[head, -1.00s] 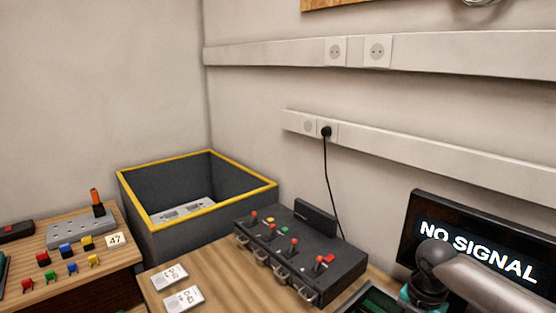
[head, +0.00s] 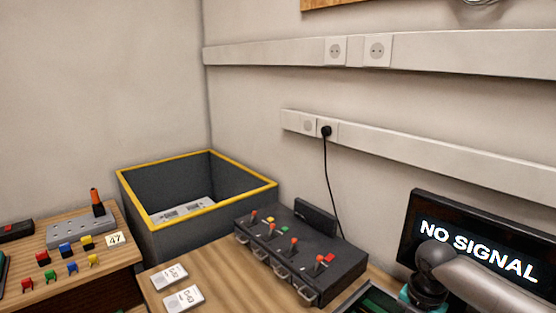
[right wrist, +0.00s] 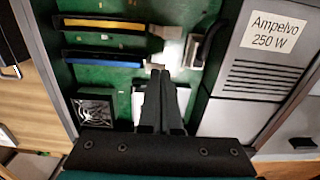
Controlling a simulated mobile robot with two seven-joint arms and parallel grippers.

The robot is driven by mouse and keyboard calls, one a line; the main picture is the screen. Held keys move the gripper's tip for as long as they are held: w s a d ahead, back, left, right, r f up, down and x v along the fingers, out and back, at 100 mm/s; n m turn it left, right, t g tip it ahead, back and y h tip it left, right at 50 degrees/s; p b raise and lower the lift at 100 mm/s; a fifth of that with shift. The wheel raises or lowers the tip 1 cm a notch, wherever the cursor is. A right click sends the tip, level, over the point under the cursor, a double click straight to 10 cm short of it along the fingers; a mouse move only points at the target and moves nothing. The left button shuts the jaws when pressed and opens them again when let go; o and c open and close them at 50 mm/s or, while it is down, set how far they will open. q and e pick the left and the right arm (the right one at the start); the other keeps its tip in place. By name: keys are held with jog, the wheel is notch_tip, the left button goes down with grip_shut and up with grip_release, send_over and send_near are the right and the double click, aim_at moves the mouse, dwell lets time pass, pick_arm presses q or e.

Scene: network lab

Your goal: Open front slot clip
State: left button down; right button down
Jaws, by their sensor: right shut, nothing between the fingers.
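In the right wrist view, a green board in an open case carries a yellow slot (right wrist: 104,25) and, nearer to my gripper, a blue slot (right wrist: 103,58). Pale pieces sit by the right ends of the slots; I cannot tell whether either clip is open. My right gripper (right wrist: 158,72) is shut and empty, its fingertips beside the right end of the blue slot. I cannot tell if they touch it. The fingers hide part of a white patch (right wrist: 186,97) on the board. My left gripper is not in view.
A grey power unit (right wrist: 258,65) labelled "Ampelvo 250 W" lies right of the board, with a dark cable beside it. A fan (right wrist: 95,111) sits at the lower left. The head view shows a black switch box (head: 300,250), a monitor (head: 470,245) and a yellow-rimmed bin (head: 240,197).

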jog(key=shift+s+f+b, duration=0.1)
jog(key=shift+f+b, duration=0.2)
jog(key=shift+f, duration=0.45)
notch_tip(320, 180, up, 8)
jog(key=p, duration=0.8)
jog(key=shift+p, duration=0.4)
